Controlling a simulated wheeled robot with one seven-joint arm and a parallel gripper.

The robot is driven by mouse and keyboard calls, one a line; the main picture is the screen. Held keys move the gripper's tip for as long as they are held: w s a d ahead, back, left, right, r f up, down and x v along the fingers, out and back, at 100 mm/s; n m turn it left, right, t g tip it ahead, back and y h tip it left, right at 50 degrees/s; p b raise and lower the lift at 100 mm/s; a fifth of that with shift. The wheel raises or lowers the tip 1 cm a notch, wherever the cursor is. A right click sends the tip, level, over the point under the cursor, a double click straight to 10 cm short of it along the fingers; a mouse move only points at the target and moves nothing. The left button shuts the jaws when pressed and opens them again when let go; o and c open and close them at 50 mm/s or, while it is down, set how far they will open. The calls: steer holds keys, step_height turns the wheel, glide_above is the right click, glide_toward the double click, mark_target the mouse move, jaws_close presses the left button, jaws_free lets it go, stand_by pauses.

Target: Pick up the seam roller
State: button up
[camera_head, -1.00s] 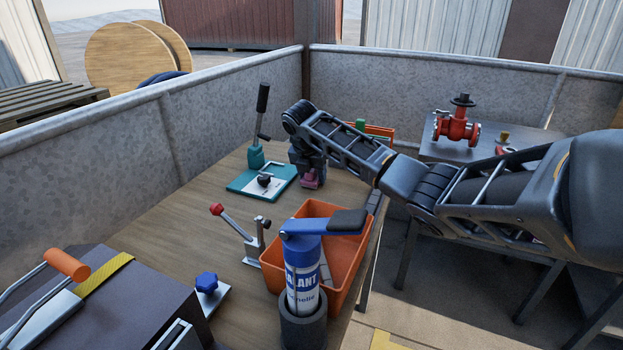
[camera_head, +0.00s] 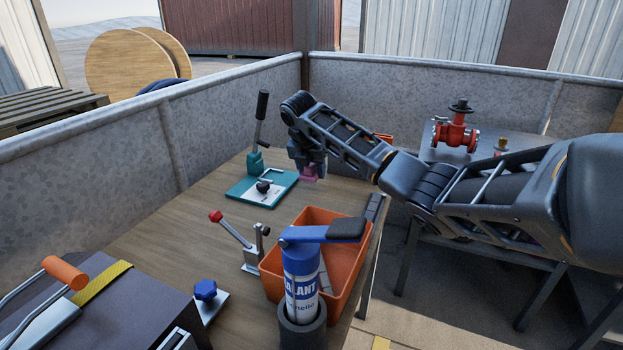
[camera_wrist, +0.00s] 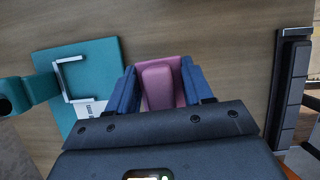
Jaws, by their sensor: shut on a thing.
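A pink thing (camera_head: 309,174), which looks to be the seam roller, is between the jaws of my gripper (camera_head: 307,168) over the far part of the wooden workbench (camera_head: 160,225). In the wrist view the pink body (camera_wrist: 160,88) sits between the two blue fingers of my gripper (camera_wrist: 161,80), which are shut on its sides. It appears to be a little above the bench top. Its far end and underside are hidden, so I cannot make out a roller wheel.
A teal press (camera_head: 262,187) with a black lever stands close left of my gripper. An orange bin (camera_head: 345,262), a blue-handled sealant dispenser (camera_head: 300,270) and a red-knobbed clamp (camera_head: 250,258) are nearer. A red valve (camera_head: 456,133) stands on a side table. Grey panels edge the bench.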

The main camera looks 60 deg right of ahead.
steer(key=s+d+r, duration=0.6)
steer(key=s+r, duration=0.1)
steer(key=s, duration=0.3)
steer(key=shift+r, duration=0.15)
steer(key=o, duration=0.6)
steer(key=c, duration=0.4)
